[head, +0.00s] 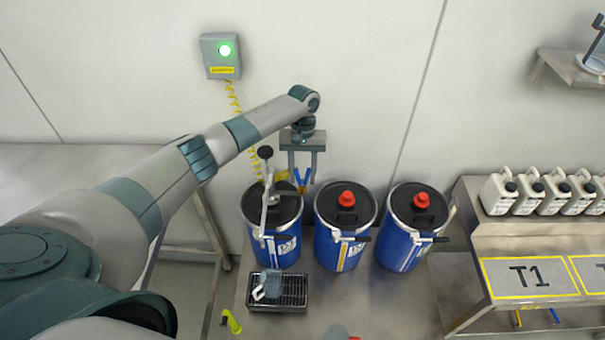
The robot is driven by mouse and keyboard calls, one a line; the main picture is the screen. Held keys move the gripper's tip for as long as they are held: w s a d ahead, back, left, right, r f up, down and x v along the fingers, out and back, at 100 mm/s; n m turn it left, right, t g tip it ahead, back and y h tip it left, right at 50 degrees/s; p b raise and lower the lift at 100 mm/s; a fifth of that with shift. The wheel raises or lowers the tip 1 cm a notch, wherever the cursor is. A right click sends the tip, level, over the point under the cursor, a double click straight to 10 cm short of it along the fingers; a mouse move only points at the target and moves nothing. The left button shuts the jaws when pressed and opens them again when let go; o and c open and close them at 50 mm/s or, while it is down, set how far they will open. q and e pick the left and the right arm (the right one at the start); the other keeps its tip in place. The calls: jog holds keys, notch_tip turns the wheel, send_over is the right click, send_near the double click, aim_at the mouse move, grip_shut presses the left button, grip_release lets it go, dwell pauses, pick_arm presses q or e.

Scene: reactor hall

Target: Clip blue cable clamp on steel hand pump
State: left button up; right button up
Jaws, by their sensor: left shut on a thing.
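The steel hand pump (267,190) with a black knob stands upright on the lid of the left blue drum (265,245). My left gripper (302,176) points down just to the right of the pump, over the back of the drum lids. It is shut on the blue cable clamp (302,181), which shows between its fingertips. The clamp looks apart from the pump, though the exact gap is hard to judge from above. My right gripper is not in view.
A grey wall box (221,56) with a lit green light has a yellow coiled cable (233,97) hanging from it, partly hidden behind my arm. Two blue drums with red caps (346,199) stand to the right. A black grated tray (277,293) lies in front.

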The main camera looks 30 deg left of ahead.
pick_arm(q)
jog(key=o, duration=0.9)
jog(key=shift+w+a+r+b, duration=0.1)
jog(key=shift+r+b, duration=0.1)
jog(key=shift+r, duration=0.2)
jog(key=shift+w+r+b, duration=0.1)
jog(key=shift+r+b, duration=0.05)
jog(key=shift+r, duration=0.25)
jog(key=shift+w+a+r+b, duration=0.25)
jog(key=shift+w+r+b, duration=0.3)
jog(key=shift+r, duration=2)
jog(key=shift+w+a+r+b, duration=0.2)
jog(key=shift+w+r+b, duration=0.3)
jog(key=shift+r, duration=2.1)
jog(key=shift+w+a+r+b, duration=0.3)
jog(key=shift+r+b, duration=0.4)
jog(key=shift+r, duration=1.85)
jog(key=shift+d+f, duration=0.1)
jog(key=shift+d, duration=0.05)
